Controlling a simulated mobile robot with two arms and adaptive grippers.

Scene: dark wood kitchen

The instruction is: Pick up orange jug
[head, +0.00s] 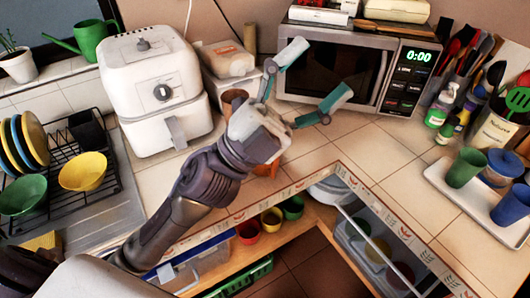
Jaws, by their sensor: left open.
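My left gripper (315,75) reaches in from the lower left over the corner of the counter. Its two teal-tipped fingers are spread wide, with nothing between them, and appear in front of the microwave. A small orange piece (265,170) shows just below the gripper's wrist, at the counter's inner edge. It may be the orange jug, but my gripper and arm hide most of it, so its shape and handle cannot be made out. My right gripper is not in view.
A white air fryer (155,90) stands left of my arm, and a microwave (350,70) stands behind the gripper. A brown cup (235,98) is close behind the wrist. A dish rack (92,205) is at left, a white tray (448,186) at right. Tiles before the microwave are clear.

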